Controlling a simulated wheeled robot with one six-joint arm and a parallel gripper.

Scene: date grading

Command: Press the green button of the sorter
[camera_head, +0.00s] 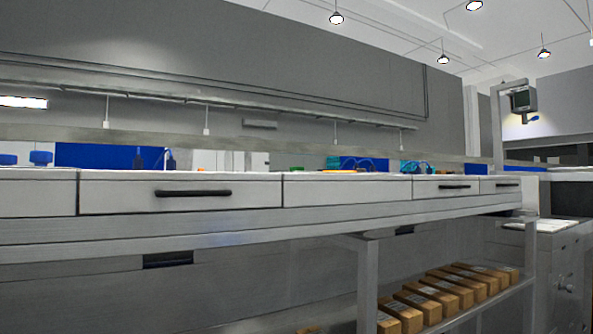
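I cannot make out a sorter or a green button in the head view. A small green thing (297,169) lies on the bench top near the middle, too small to tell what it is. A dark box like a screen (522,101) hangs from a metal frame at the upper right; I cannot tell whether it belongs to the sorter. My gripper is not in view.
A long grey bench (250,228) with drawers (180,207) crosses the view at close range. Its top is seen nearly edge-on. Several brown boxes (430,302) stand on a low shelf at the right. A grey cabinet (562,262) stands at the far right.

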